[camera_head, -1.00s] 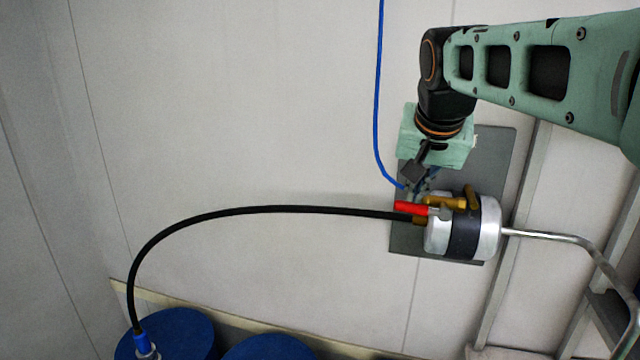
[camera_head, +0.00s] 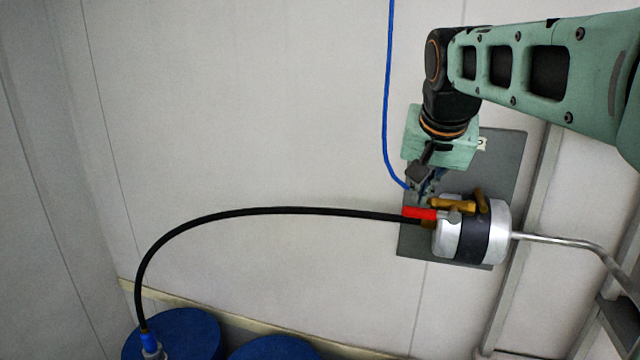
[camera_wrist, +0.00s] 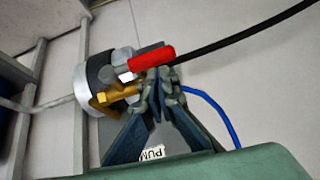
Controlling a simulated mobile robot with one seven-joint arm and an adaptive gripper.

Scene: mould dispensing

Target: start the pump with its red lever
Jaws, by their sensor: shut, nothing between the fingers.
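The pump (camera_head: 470,234) is a silver cylinder with a dark band, fixed to a grey plate (camera_head: 505,150) on the wall. Its red lever (camera_head: 419,213) points left, along the start of the black hose (camera_head: 270,210). In the wrist view the red lever (camera_wrist: 152,59) lies just beyond my fingertips. My gripper (camera_head: 424,197) is shut and empty, right above the lever in the head view. In the wrist view my gripper (camera_wrist: 160,88) has its fingertips together beside the lever; I cannot tell whether they touch it. A brass fitting (camera_wrist: 117,96) sits by the fingers.
A blue line (camera_head: 387,100) comes down the wall to the pump. A metal pipe (camera_head: 560,240) leaves the pump to the right, near a grey frame (camera_head: 515,290). Blue drums (camera_head: 185,330) stand at lower left.

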